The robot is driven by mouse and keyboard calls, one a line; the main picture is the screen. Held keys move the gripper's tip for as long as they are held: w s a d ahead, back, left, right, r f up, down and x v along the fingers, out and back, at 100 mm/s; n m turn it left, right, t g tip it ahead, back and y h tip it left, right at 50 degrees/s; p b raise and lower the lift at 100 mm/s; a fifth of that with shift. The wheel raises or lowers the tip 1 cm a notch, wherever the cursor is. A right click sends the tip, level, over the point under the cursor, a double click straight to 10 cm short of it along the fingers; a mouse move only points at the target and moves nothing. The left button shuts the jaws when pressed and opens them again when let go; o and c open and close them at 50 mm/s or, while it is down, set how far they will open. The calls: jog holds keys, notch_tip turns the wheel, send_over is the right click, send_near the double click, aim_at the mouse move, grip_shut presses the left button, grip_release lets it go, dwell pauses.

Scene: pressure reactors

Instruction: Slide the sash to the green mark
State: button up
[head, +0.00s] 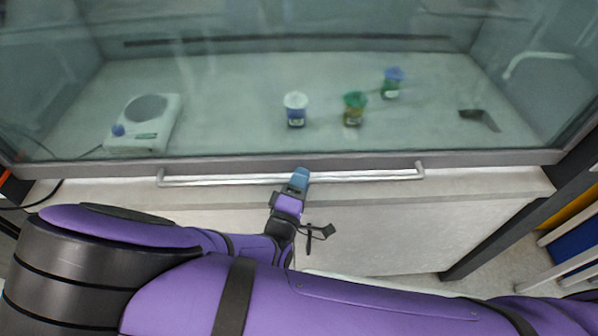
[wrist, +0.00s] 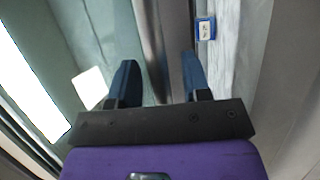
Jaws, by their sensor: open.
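The sash (head: 330,85) is a clear glass pane with a grey bottom frame (head: 500,158), down across the hood front in the head view. A long pale handle bar (head: 375,176) runs along the frame. My gripper (head: 301,173) is at the middle of this bar. In the wrist view my gripper (wrist: 160,80) has its two blue fingers apart, with a grey bar-like strip (wrist: 152,40) running between them. I cannot tell whether the fingers touch it. I cannot make out a green mark in either view.
Behind the glass are a white balance (head: 145,125), a blue-labelled cup (head: 296,108), a green-lidded jar (head: 355,107) and a blue-lidded jar (head: 392,82). A blue-and-white label (wrist: 205,29) shows in the wrist view. A pale bench front (head: 420,235) lies below the sash.

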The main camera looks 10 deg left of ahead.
jog(key=shift+w, duration=0.1)
grip_shut()
jog(key=shift+r, duration=0.1)
